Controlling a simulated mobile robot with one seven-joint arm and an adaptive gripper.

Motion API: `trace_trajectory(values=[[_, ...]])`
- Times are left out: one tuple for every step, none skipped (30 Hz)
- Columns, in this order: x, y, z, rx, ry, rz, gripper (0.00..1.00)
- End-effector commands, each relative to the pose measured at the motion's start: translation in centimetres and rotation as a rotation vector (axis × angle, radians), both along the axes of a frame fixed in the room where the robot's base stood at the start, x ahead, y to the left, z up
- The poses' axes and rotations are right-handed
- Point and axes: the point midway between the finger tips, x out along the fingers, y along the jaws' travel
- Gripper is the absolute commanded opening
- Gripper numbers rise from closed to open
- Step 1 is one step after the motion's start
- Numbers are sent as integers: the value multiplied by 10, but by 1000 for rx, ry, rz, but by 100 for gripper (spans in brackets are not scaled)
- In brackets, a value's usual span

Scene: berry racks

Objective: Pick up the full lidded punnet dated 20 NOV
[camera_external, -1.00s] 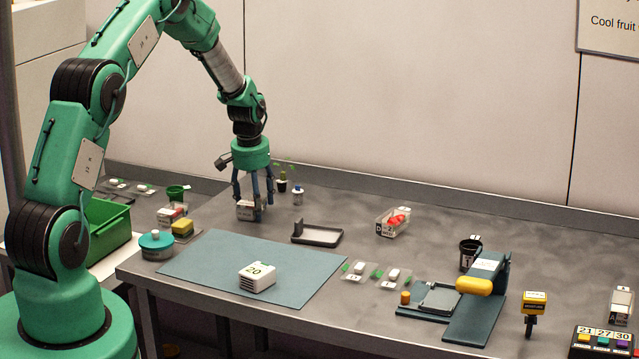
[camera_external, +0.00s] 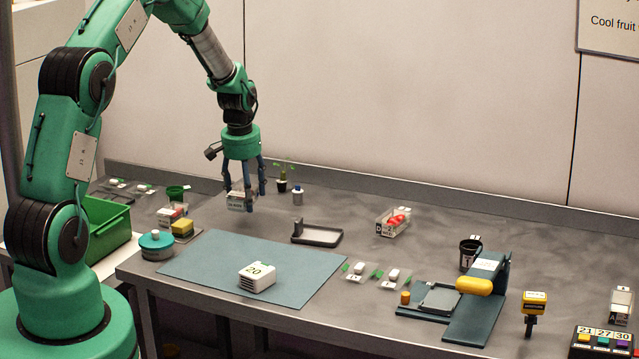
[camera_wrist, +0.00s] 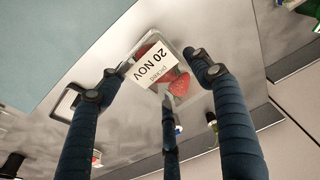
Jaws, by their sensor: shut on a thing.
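A clear lidded punnet (camera_external: 238,201) with red berries is held between the fingers of my gripper (camera_external: 245,195), a little above the grey table at the back left. How full the punnet is cannot be told.
A blue-green mat (camera_external: 210,252) bears a white block marked 20 (camera_external: 257,277). A dark tray (camera_external: 318,236), an open punnet of red fruit (camera_external: 393,222) and a dark blue press-like device (camera_external: 478,300) stand to the right. A green crate (camera_external: 105,226) is at left. A small plant (camera_external: 282,185) stands close behind my gripper.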

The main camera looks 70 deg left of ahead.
Motion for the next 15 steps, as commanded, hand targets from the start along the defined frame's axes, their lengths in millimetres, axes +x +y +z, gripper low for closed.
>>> trace_trajectory(values=[[-8,-8,2,-1,1,0,35],[-12,-12,3,-1,1,0,35],[-16,-17,4,0,0,0,35],[-21,-21,4,0,0,0,35],[-25,-25,4,-1,1,0,35],[-30,-30,5,-1,1,0,35],[-34,-34,6,0,0,0,35],[-37,-38,6,0,0,0,35],[-42,-43,7,0,0,0,35],[-46,-47,7,-1,1,0,35],[-49,-50,7,-1,1,0,35],[-53,-54,8,0,0,0,35],[-56,-57,9,0,0,0,35],[-59,-60,9,0,0,0,35],[-62,-63,9,0,0,0,35]])
